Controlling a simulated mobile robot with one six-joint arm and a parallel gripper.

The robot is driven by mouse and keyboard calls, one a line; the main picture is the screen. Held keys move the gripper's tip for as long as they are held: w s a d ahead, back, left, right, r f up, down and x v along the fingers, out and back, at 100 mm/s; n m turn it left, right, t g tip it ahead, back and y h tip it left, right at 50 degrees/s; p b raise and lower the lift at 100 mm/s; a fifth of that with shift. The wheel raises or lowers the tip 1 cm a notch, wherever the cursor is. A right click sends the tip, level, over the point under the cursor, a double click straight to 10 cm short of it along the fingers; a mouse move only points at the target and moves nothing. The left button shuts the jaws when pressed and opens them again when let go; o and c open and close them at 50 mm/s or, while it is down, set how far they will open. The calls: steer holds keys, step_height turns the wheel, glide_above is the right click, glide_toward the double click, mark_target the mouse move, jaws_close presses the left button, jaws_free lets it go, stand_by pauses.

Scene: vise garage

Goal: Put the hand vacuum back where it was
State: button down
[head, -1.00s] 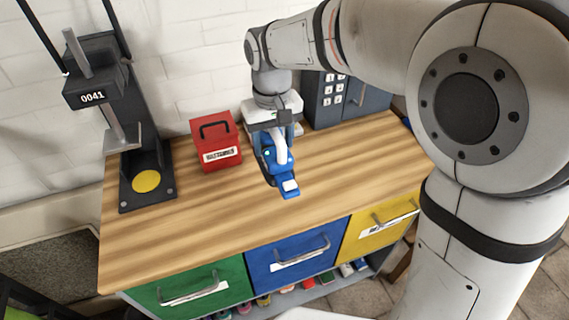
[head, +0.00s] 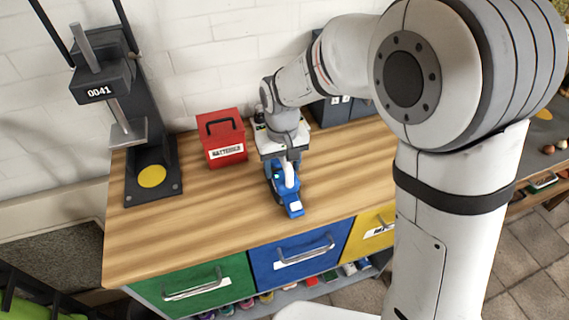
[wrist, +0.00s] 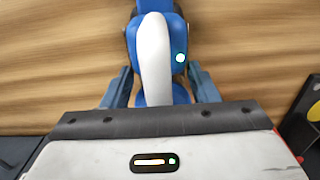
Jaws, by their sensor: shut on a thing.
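The hand vacuum (head: 291,203) is blue with a white handle and a white patch at its front end. It is at the middle of the wooden worktop, its front end toward the front edge. My gripper (head: 284,168) is above it with its fingers down, shut on it. In the wrist view the vacuum (wrist: 154,50) lies between the two blue fingers of my gripper (wrist: 155,88), with a small green light on its body. I cannot tell whether it touches the worktop or hangs just above it.
A red batteries box (head: 222,140) stands left of my gripper. A black press marked 0041 (head: 152,120) stands at the worktop's left end. A dark keypad cabinet (head: 338,108) is behind my arm. The worktop (head: 205,215) is bare in front and to the right. Green, blue and yellow drawers are below.

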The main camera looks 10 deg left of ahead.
steer(key=shift+w+f, duration=0.1)
steer(key=c, duration=0.5)
jaws_free()
step_height(320, 180, up, 12)
steer(key=shift+r, duration=0.15)
steer(key=s+d+m+t, duration=0.1)
steer(key=s+d, duration=0.3)
steer(key=d, duration=0.5)
steer(key=s+d+f+m+t, duration=0.1)
steer(key=s+d+m, duration=0.2)
steer(key=d, duration=0.6)
steer(key=s+d+f+m, duration=0.1)
steer(key=s+d+m, duration=0.1)
steer(key=s+d, duration=0.4)
steer(key=shift+d+f+t, duration=0.1)
steer(key=shift+d+t, duration=0.3)
steer(key=shift+d, duration=1.15)
